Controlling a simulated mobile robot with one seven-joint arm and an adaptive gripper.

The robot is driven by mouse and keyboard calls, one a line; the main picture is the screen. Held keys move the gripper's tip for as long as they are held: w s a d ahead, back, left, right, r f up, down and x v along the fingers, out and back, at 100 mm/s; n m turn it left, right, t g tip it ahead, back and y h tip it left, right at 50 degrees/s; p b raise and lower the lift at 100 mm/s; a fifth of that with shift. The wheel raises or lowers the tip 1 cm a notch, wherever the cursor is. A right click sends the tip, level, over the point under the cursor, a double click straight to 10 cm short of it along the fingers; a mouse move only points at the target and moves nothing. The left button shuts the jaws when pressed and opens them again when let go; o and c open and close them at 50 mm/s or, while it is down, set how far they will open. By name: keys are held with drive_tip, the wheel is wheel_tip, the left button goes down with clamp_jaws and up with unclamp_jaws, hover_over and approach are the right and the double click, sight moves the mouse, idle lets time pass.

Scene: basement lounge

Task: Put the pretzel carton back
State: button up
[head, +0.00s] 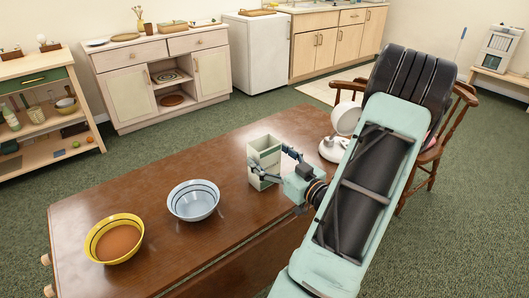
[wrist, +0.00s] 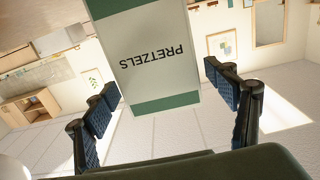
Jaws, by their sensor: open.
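The pretzel carton (head: 265,153), pale with green bands, stands upright on the brown wooden table (head: 235,150). In the wrist view the carton (wrist: 160,50) is straight ahead, its PRETZELS lettering upside down. My gripper (head: 272,167) is at the carton's near right side, low over the table. In the wrist view the fingers of my gripper (wrist: 168,98) are spread, one to each side of the carton, with visible gaps in that picture. The carton's far side is hidden.
A blue-white bowl (head: 193,200) and a yellow bowl (head: 114,240) stand left on the table. A white round-headed object (head: 333,151) stands right of the carton, near a wooden chair (head: 433,150). A cabinet (head: 165,80) and a shelf unit (head: 45,105) stand behind.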

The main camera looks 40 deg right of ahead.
drive_tip(key=s+a, duration=0.1)
drive_tip(key=s, duration=0.9)
drive_tip(key=shift+w, duration=0.1)
